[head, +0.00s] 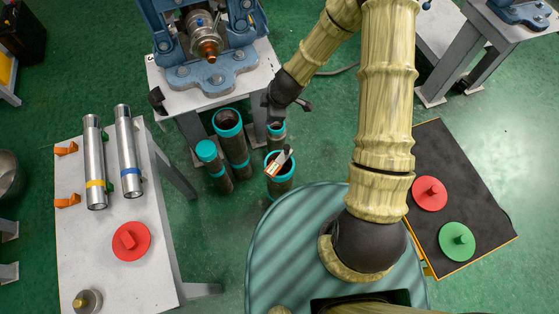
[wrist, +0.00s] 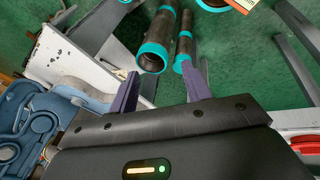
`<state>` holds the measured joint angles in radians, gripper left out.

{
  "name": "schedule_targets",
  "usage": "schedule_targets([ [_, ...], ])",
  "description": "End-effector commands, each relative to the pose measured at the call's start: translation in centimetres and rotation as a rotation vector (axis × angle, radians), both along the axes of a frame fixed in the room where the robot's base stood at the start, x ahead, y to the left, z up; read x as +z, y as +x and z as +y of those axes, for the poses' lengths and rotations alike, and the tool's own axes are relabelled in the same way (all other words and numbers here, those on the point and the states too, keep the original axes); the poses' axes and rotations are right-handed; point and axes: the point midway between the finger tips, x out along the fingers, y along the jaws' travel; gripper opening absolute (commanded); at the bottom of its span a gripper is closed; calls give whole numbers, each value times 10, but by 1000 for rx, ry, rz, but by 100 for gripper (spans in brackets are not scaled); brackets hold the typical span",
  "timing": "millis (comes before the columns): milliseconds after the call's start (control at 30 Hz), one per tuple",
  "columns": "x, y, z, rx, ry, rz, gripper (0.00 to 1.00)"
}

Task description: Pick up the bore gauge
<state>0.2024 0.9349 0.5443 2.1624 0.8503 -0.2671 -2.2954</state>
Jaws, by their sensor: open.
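No object here is clearly labelled as the bore gauge. Two long silver cylinders lie side by side on the white left table: one with a yellow band (head: 95,160), one with a blue band (head: 128,150). They look the most like gauges, but I cannot tell which is meant. My gripper (head: 284,108) is well to the right of them, above the floor by the vise stand. In the wrist view my gripper (wrist: 160,84) is open, with nothing between its two purple fingers. Neither cylinder can be made out there.
Dark pipes with teal ends (head: 233,145) stand on the floor below my gripper, also in the wrist view (wrist: 158,43). One holds a dark-handled tool (head: 279,162). A blue vise (head: 213,72) stands behind. A red disc (head: 131,241) lies on the left table (head: 85,248).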

Motion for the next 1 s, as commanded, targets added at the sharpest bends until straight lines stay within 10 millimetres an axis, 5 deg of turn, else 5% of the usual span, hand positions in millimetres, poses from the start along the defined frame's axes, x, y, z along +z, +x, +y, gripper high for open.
schedule_targets([
  [267, 7, -8, -28, -392, -38, 115, 48],
  [600, 17, -44, -50, -813, -105, 310, 48],
  [1000, 19, -54, -52, -892, -120, 359, 48],
])
